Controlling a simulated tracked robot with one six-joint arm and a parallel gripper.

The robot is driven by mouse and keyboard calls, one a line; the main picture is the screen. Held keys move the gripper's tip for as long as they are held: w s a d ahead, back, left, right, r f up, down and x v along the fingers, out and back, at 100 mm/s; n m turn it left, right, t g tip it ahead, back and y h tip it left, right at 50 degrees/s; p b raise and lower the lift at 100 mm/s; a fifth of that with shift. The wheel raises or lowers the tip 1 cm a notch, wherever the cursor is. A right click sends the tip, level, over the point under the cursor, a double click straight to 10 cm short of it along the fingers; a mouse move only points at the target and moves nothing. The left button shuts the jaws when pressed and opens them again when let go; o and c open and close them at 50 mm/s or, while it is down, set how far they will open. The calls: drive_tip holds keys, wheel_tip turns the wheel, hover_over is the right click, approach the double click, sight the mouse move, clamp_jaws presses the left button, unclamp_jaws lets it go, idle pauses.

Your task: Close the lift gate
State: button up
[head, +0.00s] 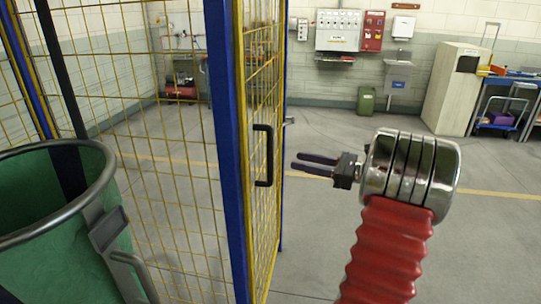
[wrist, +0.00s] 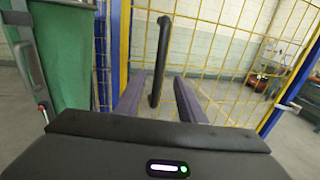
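The lift gate (head: 262,210) is a yellow mesh panel with a blue frame. It stands swung out at an angle beside a blue post. Its black vertical bar handle (head: 264,156) is on the side facing my gripper. In the wrist view the handle (wrist: 160,62) stands upright between and beyond my two fingers. My gripper (head: 308,165) is to the right of the handle, fingers pointing left at it. The fingers are apart and empty. In the wrist view my gripper (wrist: 163,98) shows a clear gap between the fingertips.
A green round bin-like container (head: 75,220) with a grey rim stands at the left front. Yellow mesh fencing (head: 160,150) lies behind it. A green bin (head: 366,101) and a beige cabinet (head: 457,90) stand at the back wall. The floor to the right is clear.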

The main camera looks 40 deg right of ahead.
sight(271, 154)
drive_tip(key=x, duration=1.1)
drive_tip(key=shift+c, duration=0.5)
clamp_jaws()
drive_tip(key=shift+d, duration=0.1)
drive_tip(key=shift+a, duration=0.2)
